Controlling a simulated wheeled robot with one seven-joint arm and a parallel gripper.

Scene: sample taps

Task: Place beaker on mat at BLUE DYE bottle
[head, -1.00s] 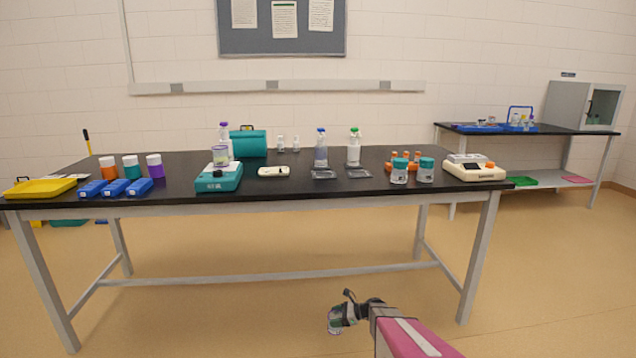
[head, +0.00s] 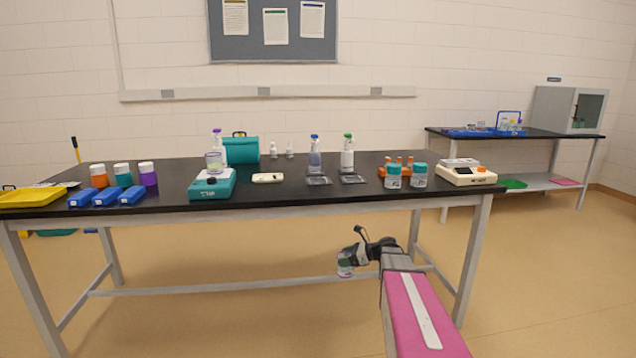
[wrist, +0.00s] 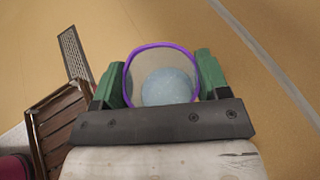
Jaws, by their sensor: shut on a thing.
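My gripper (head: 358,254) is shut on a clear beaker (head: 346,263) in front of the bench, below tabletop height. In the wrist view the beaker (wrist: 165,78) has a purple rim and sits between the green fingers of my gripper (wrist: 160,85). A bottle with a blue cap (head: 315,154) stands on the black bench, with a small grey mat (head: 318,181) in front of it. A green-capped bottle (head: 347,154) with its own mat (head: 353,179) is to its right. A purple-capped bottle (head: 219,146) is to the left. Bottle labels are too small to read.
The black bench (head: 280,195) holds a teal device (head: 212,184) with a purple-rimmed vessel (head: 214,162) on it. Blue boxes (head: 106,196) lie at left.

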